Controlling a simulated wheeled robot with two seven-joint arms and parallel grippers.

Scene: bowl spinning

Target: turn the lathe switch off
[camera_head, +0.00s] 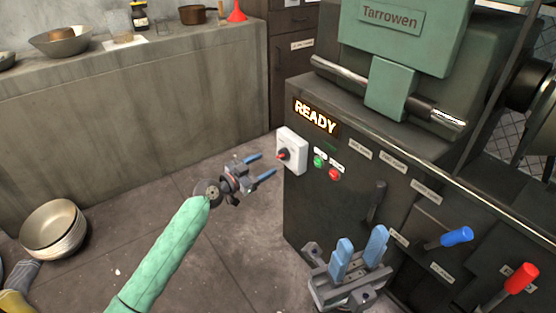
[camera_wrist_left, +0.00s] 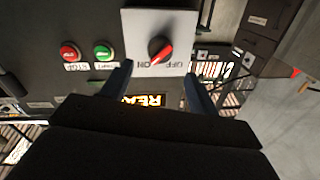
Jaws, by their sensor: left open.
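My right gripper (camera_head: 360,243) is open and empty, low before the lathe.
A green button (camera_head: 318,161) and a red button (camera_head: 335,174) sit right of the switch. A blue-handled lever (camera_head: 457,237) and a red-handled lever (camera_head: 522,278) jut out at the right. Stacked bowls (camera_head: 54,229) stand on the floor at left. The floor between is clear.

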